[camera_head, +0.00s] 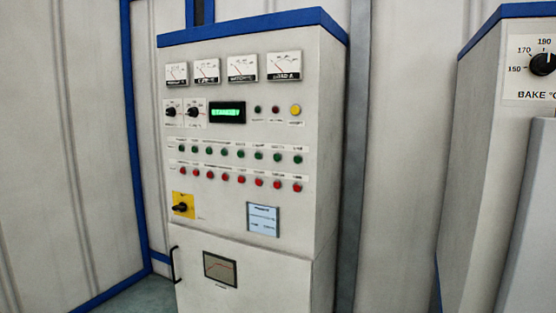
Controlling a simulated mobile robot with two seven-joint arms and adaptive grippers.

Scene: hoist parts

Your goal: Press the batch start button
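A pale grey control cabinet (239,130) with a blue top edge stands in the middle of the view. It carries a row of green buttons or lamps (240,153) above a row of red ones (241,179). Their labels are too small to read, so I cannot tell which is the batch start button. A green lit display (227,112) is left of these. Neither of my grippers is in view.
The cabinet also has several dial meters (207,71), two black knobs (182,112), a yellow plate with a black rotary switch (182,206) and a door handle (175,264). Another cabinet with a BAKE dial (543,64) stands at the right. Pale panelled walls are behind.

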